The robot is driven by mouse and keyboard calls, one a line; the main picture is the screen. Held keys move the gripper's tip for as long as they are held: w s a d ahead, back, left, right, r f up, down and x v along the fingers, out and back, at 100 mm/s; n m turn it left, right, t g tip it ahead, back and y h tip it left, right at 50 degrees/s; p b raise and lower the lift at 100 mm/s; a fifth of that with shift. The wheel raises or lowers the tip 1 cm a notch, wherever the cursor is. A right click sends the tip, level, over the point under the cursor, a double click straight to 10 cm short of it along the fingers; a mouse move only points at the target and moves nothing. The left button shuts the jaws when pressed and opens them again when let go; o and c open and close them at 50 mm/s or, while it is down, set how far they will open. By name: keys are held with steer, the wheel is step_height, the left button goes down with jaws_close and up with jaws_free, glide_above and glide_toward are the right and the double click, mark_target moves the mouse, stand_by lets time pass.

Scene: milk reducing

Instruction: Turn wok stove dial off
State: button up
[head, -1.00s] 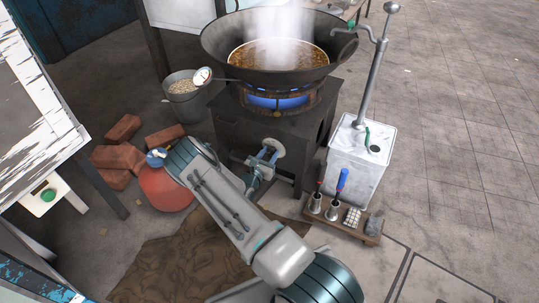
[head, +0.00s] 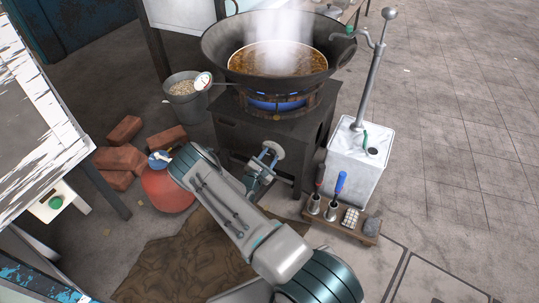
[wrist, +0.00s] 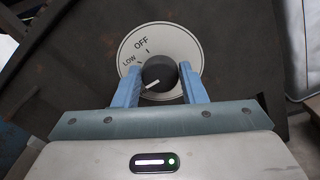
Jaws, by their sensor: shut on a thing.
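The stove dial is a round dark knob (wrist: 160,74) on a white plate (wrist: 136,54) marked OFF and LOW. The knob's white pointer line aims to the lower left, below the LOW mark and away from OFF. My gripper (wrist: 160,82) has its two blue fingers on either side of the knob and is shut on it. In the head view my gripper (head: 264,160) is at the stove front, beside the pale dial plate (head: 277,149). The black stove (head: 240,135) carries a wok (head: 215,50) of steaming brown liquid. A blue flame (head: 275,102) burns under the wok.
A white metal box (head: 350,170) with a tall pipe stands right of the stove. A small rack (head: 355,232) with tool handles lies in front of it. Bricks (head: 125,130), a red round container (head: 165,190) and a bucket (head: 187,105) are on the left. The right floor is clear.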

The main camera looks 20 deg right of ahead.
steer(key=m+p, duration=0.1)
steer(key=m, duration=0.1)
steer(key=m+p, duration=0.1)
steer(key=m, duration=0.1)
steer(key=shift+s+d+r+m, duration=0.1)
steer(key=shift+s+d+m, duration=0.1)
steer(key=shift+m, duration=0.2)
steer(key=m+p, duration=0.2)
steer(key=m, duration=0.2)
steer(key=shift+m, duration=0.3)
steer(key=m+p, duration=0.2)
steer(key=m, duration=0.2)
steer(key=shift+f+m+p, duration=0.15)
steer(key=shift+m+p, duration=0.5)
steer(key=shift+m, duration=0.55)
steer(key=shift+f+m+p, duration=0.15)
steer(key=shift+m+p, duration=0.45)
steer(key=shift+m, duration=0.6)
steer(key=o, duration=1)
steer(key=shift+a, duration=0.15)
